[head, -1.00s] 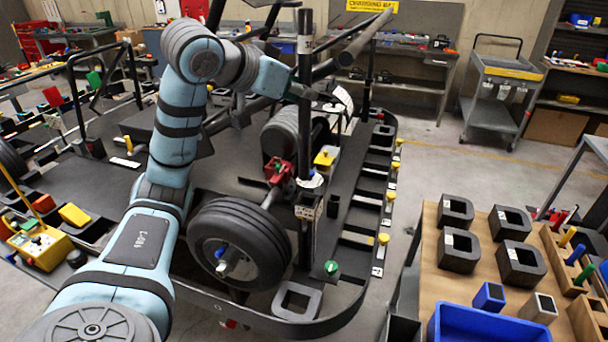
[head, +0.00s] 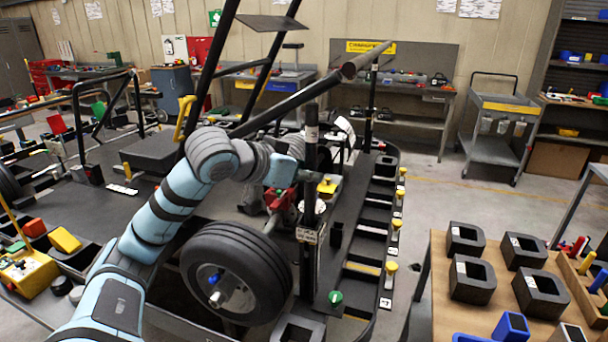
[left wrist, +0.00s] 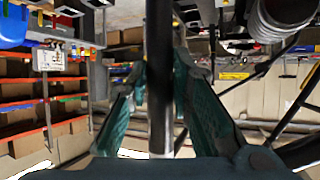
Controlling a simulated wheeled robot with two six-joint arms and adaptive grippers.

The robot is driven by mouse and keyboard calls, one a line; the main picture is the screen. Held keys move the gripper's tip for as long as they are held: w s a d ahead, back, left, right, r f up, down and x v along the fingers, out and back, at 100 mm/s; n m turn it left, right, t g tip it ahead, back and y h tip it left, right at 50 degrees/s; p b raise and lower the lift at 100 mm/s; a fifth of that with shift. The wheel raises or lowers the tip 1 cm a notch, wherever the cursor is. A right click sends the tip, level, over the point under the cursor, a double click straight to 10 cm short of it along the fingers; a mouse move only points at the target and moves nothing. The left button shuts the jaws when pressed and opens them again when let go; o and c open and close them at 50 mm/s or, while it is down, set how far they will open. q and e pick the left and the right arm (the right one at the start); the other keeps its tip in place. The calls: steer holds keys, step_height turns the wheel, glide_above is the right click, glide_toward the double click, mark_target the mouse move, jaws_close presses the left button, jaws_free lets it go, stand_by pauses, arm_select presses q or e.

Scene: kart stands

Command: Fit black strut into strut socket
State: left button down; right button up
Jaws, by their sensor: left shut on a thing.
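My left gripper (head: 300,176) is shut on the strut a little above the socket. In the left wrist view the strut (left wrist: 160,40) runs vertically between the two green fingers of my left gripper (left wrist: 160,88). My right gripper is not in view.
A black wheel (head: 236,270) stands left of the socket. A red clamp (head: 281,205) and a yellow block (head: 328,186) are close around the strut. A long dark bar (head: 300,96) slants just behind the strut's top. A table with several black blocks (head: 472,280) is at right.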

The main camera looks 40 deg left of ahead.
arm_select(q)
steer(key=c, duration=1.4)
jaws_free()
steer(key=shift+c, duration=0.2)
steer(key=shift+s, duration=0.15)
steer(key=b+v, duration=0.5)
steer(key=v, duration=0.7)
steer(key=shift+a, duration=0.1)
